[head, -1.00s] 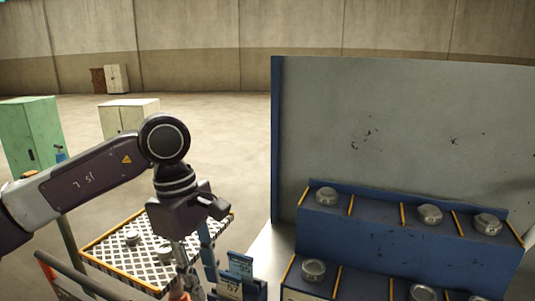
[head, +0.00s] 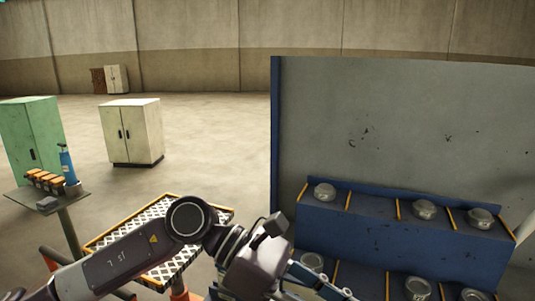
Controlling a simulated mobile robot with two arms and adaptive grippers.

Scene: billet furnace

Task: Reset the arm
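My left arm comes in from the lower left, and its gripper (head: 322,284) is at the bottom centre, just in front of the blue rack (head: 395,236). Its fingers point right and run toward the bottom edge; I cannot tell whether they are open or shut. No held object shows. The rack has compartments with yellow dividers. Silver round pieces sit in its upper row, at the left (head: 325,192), middle (head: 424,209) and right (head: 481,218), with more in the lower row (head: 417,288). My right gripper is not in view.
A yellow-edged diamond-plate tray (head: 150,218) lies partly hidden behind my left arm. A small stand (head: 28,197) at left holds orange-topped items (head: 42,181) and a blue bottle (head: 67,165). Green (head: 32,135) and white (head: 133,132) cabinets stand behind. A tall grey panel (head: 410,130) rises behind the rack.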

